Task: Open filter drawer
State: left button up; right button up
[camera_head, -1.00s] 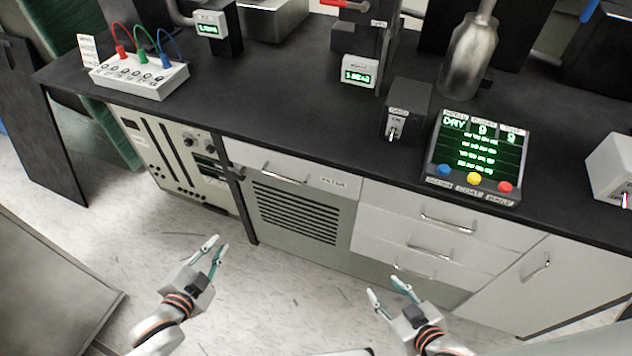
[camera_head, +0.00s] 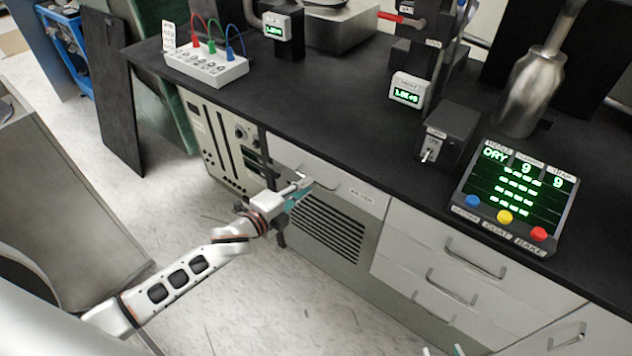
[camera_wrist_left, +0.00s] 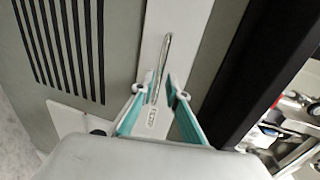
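The filter drawer (camera_head: 348,193) is a pale front panel under the black counter, labelled FILTER, above a dark vent grille. It looks shut. Its metal bar handle shows in the left wrist view (camera_wrist_left: 164,58), with the small label (camera_wrist_left: 158,117) close by. My left gripper (camera_head: 300,188) is at the drawer front. In the left wrist view its teal-lined fingers (camera_wrist_left: 160,88) are apart, one on either side of the handle's near end; contact is not clear. Only the fingertips of my right gripper (camera_head: 441,350) show at the bottom edge, apart and empty.
Other drawers (camera_head: 440,268) with bar handles are right of the filter drawer. The vent grille (camera_head: 325,228) is below it. The black counter (camera_head: 340,95) overhangs and carries a control panel (camera_head: 515,195) and a switch box (camera_head: 447,135). Open floor lies in front.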

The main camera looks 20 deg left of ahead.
pick_arm(q)
jog(key=x, duration=0.4)
jog(key=shift+f+b, duration=0.1)
jog(key=shift+b, duration=0.2)
jog(key=shift+w+d, duration=0.1)
jog(key=shift+w, duration=0.05)
grip_shut()
